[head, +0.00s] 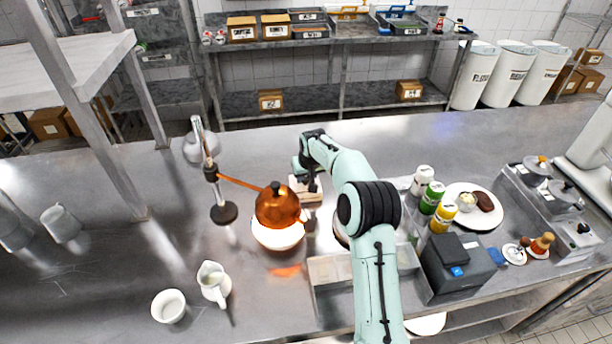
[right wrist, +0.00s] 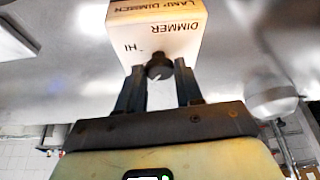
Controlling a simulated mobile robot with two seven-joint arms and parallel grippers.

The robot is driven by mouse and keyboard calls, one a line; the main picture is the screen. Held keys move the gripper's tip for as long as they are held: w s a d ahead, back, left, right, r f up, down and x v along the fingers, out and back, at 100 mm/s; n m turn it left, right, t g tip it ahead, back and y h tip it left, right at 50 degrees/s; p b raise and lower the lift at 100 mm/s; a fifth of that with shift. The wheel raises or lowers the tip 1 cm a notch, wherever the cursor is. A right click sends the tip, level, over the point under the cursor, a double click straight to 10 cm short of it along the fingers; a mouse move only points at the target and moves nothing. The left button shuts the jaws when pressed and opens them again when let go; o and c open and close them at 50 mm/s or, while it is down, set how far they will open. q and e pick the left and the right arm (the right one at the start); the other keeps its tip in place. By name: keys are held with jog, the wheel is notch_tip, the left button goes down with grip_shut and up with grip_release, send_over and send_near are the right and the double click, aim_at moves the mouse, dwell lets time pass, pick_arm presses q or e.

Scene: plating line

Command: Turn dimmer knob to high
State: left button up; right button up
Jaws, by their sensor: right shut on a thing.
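The dimmer box (right wrist: 155,30) is white, with "LAMP DIMMER" on one face and "DIMMER" and "HI" on the face towards my right wrist. Its dark round knob (right wrist: 158,67) sits between the two fingers of my right gripper (right wrist: 158,84), which is shut on it. In the head view the dimmer box (head: 306,194) stands on the counter right behind the copper lamp, partly hidden by my right gripper (head: 312,182). The knob's pointer and exact setting cannot be made out. My left gripper does not show.
A white jug (head: 214,284) and a cup (head: 169,306) stand front left. Bottles (head: 432,197) and a plate (head: 483,217) are to the right.

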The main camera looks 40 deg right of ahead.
jog(key=shift+m, duration=0.7)
jog(key=o, duration=1)
jog(key=shift+o, duration=0.2)
jog(key=shift+r, duration=0.1)
jog(key=v, duration=1.3)
jog(key=shift+a+r+b, duration=0.15)
jog(key=shift+a+b, duration=0.15)
jog(key=shift+b, duration=0.05)
jog(key=shift+w, duration=0.1)
